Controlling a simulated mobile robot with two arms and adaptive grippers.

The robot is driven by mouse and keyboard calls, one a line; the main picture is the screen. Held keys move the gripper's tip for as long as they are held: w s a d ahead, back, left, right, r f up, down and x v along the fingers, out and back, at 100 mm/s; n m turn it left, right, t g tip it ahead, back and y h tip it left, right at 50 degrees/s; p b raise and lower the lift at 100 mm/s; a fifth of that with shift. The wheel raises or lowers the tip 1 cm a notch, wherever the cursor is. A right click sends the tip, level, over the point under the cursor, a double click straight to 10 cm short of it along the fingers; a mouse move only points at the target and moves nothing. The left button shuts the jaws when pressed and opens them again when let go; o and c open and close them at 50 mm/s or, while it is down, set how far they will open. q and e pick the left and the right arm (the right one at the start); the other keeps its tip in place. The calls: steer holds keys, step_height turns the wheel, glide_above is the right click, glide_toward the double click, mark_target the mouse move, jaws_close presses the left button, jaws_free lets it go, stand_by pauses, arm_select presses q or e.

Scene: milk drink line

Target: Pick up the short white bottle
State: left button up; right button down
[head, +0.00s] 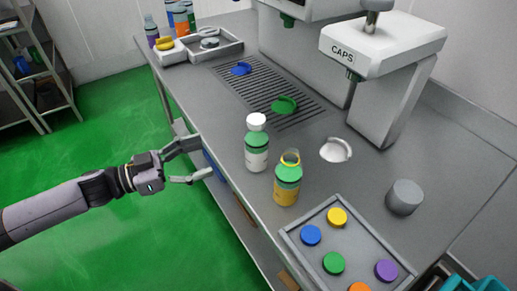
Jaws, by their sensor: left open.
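A short bottle with a white lower part, green upper part and white cap (257,152) stands upright on the steel counter (225,125), near its left edge. My left gripper (206,157) comes in from the left. Its two fingers are spread apart and empty, with their tips pointing toward the bottle and a gap between them and it. A second bottle, yellow below and green above with a yellow ring at its neck (287,185), stands just right of and nearer than the white one. My right gripper does not show.
A grey tray of coloured caps (300,243) lies at the front. A grey cylinder (404,197) and a white round dish (336,150) stand to the right. The CAPS machine (383,45) and a drain grate (262,92) are behind. Several bottles stand at the far left end.

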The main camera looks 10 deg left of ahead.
arm_select(q)
steer(key=p, duration=0.2)
glide_toward(257, 135)
steer(key=w+d, duration=0.1)
steer(key=w+d+f, duration=0.2)
steer(key=w+d, duration=0.1)
steer(key=x, duration=0.2)
steer(key=p+x, duration=0.1)
steer(key=x, duration=0.1)
steer(key=shift+w+d+r, duration=0.1)
steer(key=shift+w, duration=0.35)
steer(key=shift+w+d, duration=0.1)
steer(key=shift+d, duration=0.15)
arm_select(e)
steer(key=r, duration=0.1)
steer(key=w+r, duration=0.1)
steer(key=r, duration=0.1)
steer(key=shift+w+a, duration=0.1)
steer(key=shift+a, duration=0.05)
arm_select(q)
steer(key=shift+a, duration=0.1)
steer(key=shift+c, duration=0.3)
steer(key=c, duration=1.4)
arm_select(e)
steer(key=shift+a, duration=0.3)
arm_select(q)
steer(key=shift+c, duration=0.2)
